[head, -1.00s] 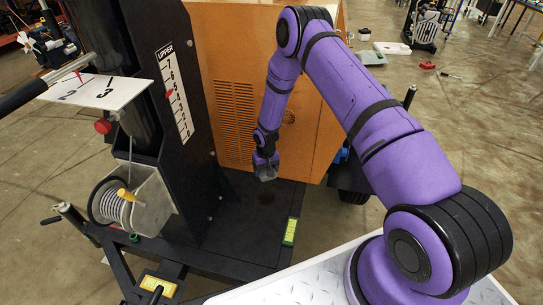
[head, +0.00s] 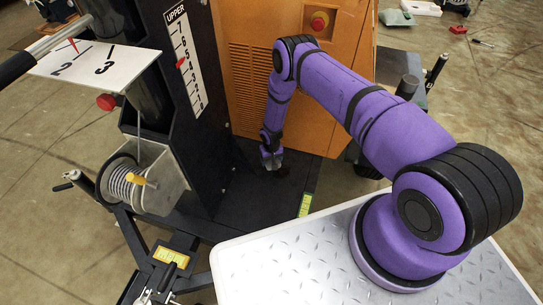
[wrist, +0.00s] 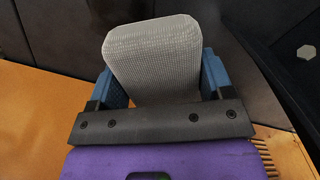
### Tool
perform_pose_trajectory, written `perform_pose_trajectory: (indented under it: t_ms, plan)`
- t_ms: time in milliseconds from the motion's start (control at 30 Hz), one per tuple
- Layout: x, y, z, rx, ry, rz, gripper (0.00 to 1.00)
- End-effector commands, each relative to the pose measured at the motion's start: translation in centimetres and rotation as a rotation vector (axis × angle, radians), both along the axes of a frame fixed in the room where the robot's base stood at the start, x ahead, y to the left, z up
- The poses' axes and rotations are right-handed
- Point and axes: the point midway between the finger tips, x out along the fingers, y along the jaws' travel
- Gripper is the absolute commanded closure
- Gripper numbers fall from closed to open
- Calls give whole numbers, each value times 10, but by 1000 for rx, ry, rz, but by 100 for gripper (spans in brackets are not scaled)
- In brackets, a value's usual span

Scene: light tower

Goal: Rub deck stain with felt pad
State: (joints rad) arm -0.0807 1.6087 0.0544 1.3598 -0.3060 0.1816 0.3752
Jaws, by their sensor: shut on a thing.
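My gripper (head: 271,160) is low over the black deck (head: 245,208), in front of the orange cabinet. In the wrist view my gripper (wrist: 160,82) has its blue fingers shut on the sides of a light grey woven felt pad (wrist: 153,55). The pad also shows in the head view as a small grey shape under the wrist. A faint dark patch, seemingly the stain (head: 284,170), lies on the deck just right of the pad and is partly hidden by it. I cannot tell whether the pad touches the deck.
The black mast with the UPPER scale (head: 186,62) stands left of the arm. A winch drum (head: 125,185) and a white numbered plate (head: 92,62) stick out at the left. The orange cabinet (head: 335,85) closes the back. A yellow-green level (head: 305,204) sits on the deck's right edge.

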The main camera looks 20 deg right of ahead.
Motion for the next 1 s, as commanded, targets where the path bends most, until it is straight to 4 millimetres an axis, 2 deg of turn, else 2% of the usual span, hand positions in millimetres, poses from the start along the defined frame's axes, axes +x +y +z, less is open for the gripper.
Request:
perform_pose_trajectory:
  t_ms: [200, 433, 1000]
  plan:
    - [0, 0, -22, 0, 1, 0, 48]
    - [0, 0, -40, 0, 1, -1, 48]
    - [0, 0, -46, 0, 0, 0, 48]
